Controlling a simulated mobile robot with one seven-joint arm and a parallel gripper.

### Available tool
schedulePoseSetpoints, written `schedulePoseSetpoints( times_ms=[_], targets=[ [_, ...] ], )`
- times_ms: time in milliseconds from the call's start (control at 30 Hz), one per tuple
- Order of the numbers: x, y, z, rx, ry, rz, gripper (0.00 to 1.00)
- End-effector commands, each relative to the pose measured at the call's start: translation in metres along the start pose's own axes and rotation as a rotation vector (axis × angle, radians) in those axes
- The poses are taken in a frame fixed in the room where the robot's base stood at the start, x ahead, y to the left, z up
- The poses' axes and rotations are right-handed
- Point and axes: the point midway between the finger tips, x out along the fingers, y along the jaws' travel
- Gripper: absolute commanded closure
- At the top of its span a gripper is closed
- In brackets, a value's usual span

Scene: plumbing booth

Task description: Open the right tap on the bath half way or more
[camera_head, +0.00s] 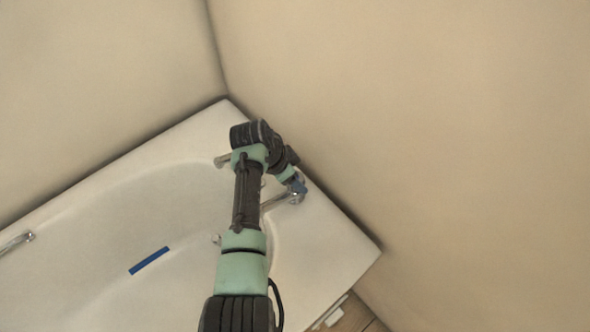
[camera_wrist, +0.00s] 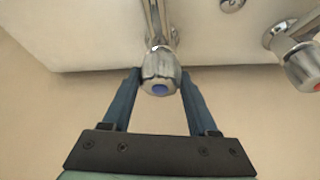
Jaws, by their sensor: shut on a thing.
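In the wrist view, a chrome tap knob with a blue mark (camera_wrist: 158,66) sits between the two dark blue fingers of my gripper (camera_wrist: 160,76). The fingers are closed on its sides. A second tap with a red mark (camera_wrist: 305,67) is at the right edge of that view, apart from my gripper. In the head view, my gripper (camera_head: 299,186) is at the chrome tap (camera_head: 296,199) on the wall end of the bath (camera_head: 312,232). My arm hides much of the tap end, and I cannot make out the red-marked tap there.
Beige walls meet at the far corner, and the right wall (camera_head: 440,130) runs close along the tap end. A chrome spout (camera_head: 272,204) points into the basin. A blue strip (camera_head: 149,260) lies in the bath. A chrome handle (camera_head: 16,243) is at the far left.

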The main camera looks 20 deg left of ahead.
Motion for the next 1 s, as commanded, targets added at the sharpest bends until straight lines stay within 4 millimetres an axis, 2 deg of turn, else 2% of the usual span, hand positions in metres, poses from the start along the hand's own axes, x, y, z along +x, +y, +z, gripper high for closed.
schedulePoseSetpoints(
  times_ms=[33, 1000],
  targets=[
    [-0.0045, 0.0017, -0.0013, -0.043, -0.002, -0.015, 0.96],
    [-0.0001, 0.0018, -0.0008, -0.889, -0.003, -0.370, 0.96]
  ],
)
